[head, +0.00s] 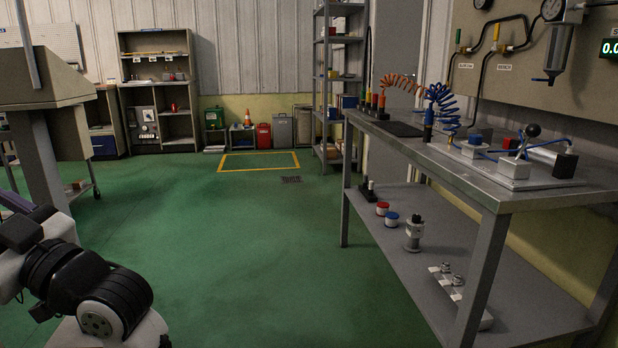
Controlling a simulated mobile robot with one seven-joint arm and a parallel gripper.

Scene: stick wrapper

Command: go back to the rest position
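My arm (85,290) shows at the lower left, with white and black links folded close to my body. My gripper is not visible in the head view, so its fingers and anything in them cannot be seen. No separate object of the task can be made out.
A metal workbench (455,172) with pneumatic parts and coiled hoses stands at the right. A grey machine (40,85) is at the left, near my arm. Shelves (160,90) line the back wall. The green floor (250,235) between is clear, with a yellow marked rectangle (258,170) farther back.

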